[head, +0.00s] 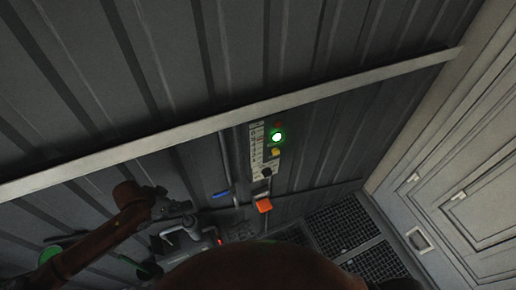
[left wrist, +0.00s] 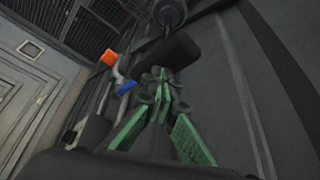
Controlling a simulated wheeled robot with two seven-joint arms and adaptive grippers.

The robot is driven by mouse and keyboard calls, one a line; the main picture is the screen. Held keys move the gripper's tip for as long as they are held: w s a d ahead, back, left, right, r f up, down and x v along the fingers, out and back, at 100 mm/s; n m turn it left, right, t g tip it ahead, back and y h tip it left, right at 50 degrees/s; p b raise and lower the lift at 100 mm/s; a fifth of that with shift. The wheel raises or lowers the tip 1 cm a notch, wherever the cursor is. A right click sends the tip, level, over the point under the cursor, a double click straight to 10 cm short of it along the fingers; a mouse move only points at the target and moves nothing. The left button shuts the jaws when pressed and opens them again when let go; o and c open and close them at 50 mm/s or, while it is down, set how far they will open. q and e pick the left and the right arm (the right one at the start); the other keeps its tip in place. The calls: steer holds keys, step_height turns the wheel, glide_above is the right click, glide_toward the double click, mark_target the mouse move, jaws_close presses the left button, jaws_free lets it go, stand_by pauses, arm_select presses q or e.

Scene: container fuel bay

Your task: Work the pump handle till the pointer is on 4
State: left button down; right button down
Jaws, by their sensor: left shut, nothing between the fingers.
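The gauge strip (head: 257,160) is an upright pale scale with small marks on the ribbed wall in the head view. Its figures and pointer are too small to read. A grey pump-like body (head: 186,236) stands low at the wall's foot, partly hidden by my arm. My left gripper (head: 180,208) is small and dark above it. In the left wrist view my left gripper (left wrist: 160,82) has green finger pads and is shut and empty. A black cylinder (left wrist: 168,52), perhaps the pump handle's grip, lies just beyond the fingertips; contact cannot be told. My right gripper is not seen.
A green lamp (head: 277,137) glows beside the strip, with a yellow knob (head: 275,152) and a black knob (head: 267,172) below. An orange handle (head: 264,205) and a blue handle (head: 221,194) sit lower. Pale doors (head: 470,160) and dark floor grating (head: 340,226) are at right.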

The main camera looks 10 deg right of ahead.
arm_select(q)
steer(key=shift+s+f+b, duration=0.15)
steer(key=shift+f+b, duration=1.45)
steer(key=shift+f, duration=3.5)
step_height(320, 180, up, 8)
steer(key=p, duration=0.8)
steer(key=shift+f+p, duration=0.25)
steer(key=shift+p, duration=0.1)
steer(key=shift+r+p, duration=0.3)
steer(key=shift+r, duration=0.1)
steer(key=shift+r+p, duration=0.3)
steer(key=shift+r, duration=0.6)
step_height(320, 180, up, 2)
steer(key=shift+r, duration=0.2)
